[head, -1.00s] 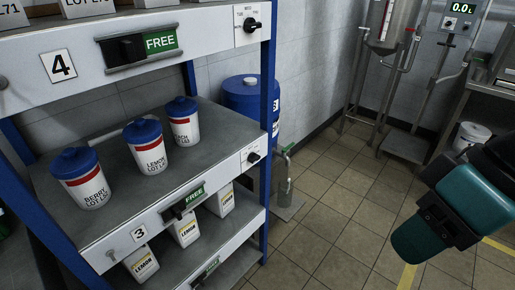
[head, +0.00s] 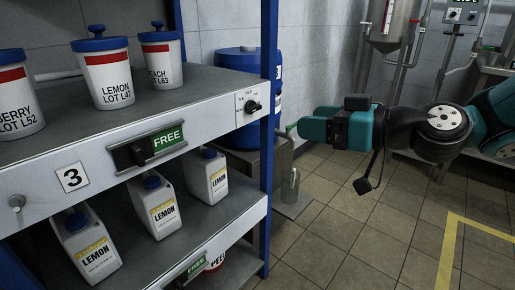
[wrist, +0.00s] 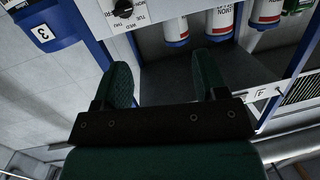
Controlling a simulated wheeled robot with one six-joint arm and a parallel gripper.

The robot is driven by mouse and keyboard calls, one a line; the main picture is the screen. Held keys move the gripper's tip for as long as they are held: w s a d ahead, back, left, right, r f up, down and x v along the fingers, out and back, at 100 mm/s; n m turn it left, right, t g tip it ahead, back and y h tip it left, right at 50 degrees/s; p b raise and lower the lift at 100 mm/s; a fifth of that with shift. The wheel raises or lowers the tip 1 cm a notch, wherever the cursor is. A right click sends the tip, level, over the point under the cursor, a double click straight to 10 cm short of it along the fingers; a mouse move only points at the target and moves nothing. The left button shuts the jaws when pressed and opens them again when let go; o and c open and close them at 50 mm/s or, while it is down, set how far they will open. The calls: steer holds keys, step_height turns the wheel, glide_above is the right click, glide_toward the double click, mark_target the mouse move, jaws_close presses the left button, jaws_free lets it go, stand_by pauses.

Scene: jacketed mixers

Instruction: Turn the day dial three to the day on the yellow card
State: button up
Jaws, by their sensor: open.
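Dial three is a black knob (head: 251,106) on a white plate at the right end of the shelf strip marked 3 (head: 72,177). In the wrist view, a day dial (wrist: 123,8) shows upside down at the top edge, with TUE, WED and THU printed around it and part of it cut off. I cannot read its setting surely. My gripper (head: 302,128) is to the right of the dial in the head view, apart from it, beyond the blue post. Its two green fingers (wrist: 163,85) are open with nothing between them. I see no yellow card.
A blue upright post (head: 268,165) stands between the dial and my gripper in the picture. Lidded pots (head: 109,75) stand on the shelf above the strip, white LEMON bottles (head: 158,204) below. A blue drum (head: 237,62) stands behind.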

mark_target(257, 109)
steer(key=w+d+f+m+t+b, duration=0.1)
steer(key=w+d+f+t+b, duration=0.1)
steer(key=w+f+t, duration=0.15)
steer(key=shift+g, duration=0.35)
steer(key=p+x, duration=0.1)
steer(key=x, duration=0.7)
steer(key=p+x, duration=0.1)
steer(key=x, duration=0.8)
steer(key=shift+w+r, duration=0.25)
steer(key=c, duration=0.9)
